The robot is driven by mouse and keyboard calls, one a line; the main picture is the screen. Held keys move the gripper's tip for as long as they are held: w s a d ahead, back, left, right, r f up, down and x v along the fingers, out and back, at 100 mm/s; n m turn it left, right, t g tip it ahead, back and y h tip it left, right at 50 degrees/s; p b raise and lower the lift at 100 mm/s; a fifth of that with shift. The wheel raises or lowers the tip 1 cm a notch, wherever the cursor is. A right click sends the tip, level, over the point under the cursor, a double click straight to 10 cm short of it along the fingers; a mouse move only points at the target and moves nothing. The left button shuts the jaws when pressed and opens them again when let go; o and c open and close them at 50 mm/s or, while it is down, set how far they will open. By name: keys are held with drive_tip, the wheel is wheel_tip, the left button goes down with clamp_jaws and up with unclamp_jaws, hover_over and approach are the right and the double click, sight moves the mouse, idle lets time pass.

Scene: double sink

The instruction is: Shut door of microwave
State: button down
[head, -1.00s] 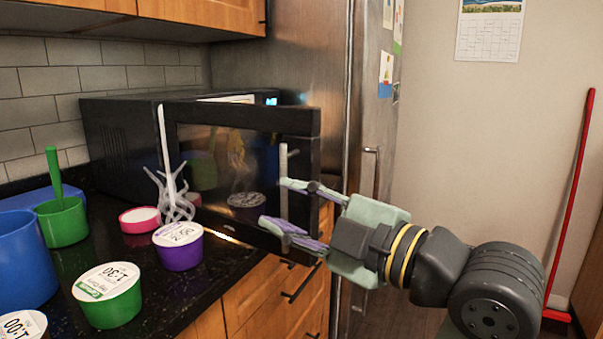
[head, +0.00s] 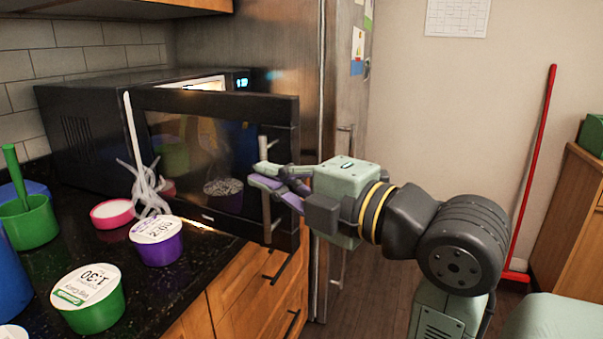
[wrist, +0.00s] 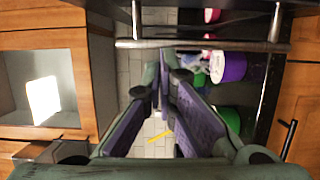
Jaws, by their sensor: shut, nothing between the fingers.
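The black microwave (head: 75,135) stands on the counter against the tiled wall. Its door (head: 215,215) is open and swung out toward me, and a lit strip of the interior shows above it. The door's upright metal handle (head: 266,222) is near its right edge; it also shows as a bar across the wrist view (wrist: 150,44). My gripper (head: 262,176) is shut and empty, its purple-padded fingertips at the handle. The fingers overlap the handle in the head view; I cannot tell whether they touch it. The fingers also show in the wrist view (wrist: 172,75).
A white tangled object (head: 147,190), a pink bowl (head: 112,214), a purple cup (head: 157,245) and a green cup (head: 90,305) stand on the counter before the door. The fridge (head: 255,55) is behind the door. Floor is clear to the right, near a red broom (head: 533,170).

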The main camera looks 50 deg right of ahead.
drive_tip(key=shift+w+d+p, duration=0.2)
drive_tip(key=shift+d, duration=0.7)
drive_tip(key=shift+w+d+p, duration=0.15)
drive_tip(key=shift+d, duration=0.7)
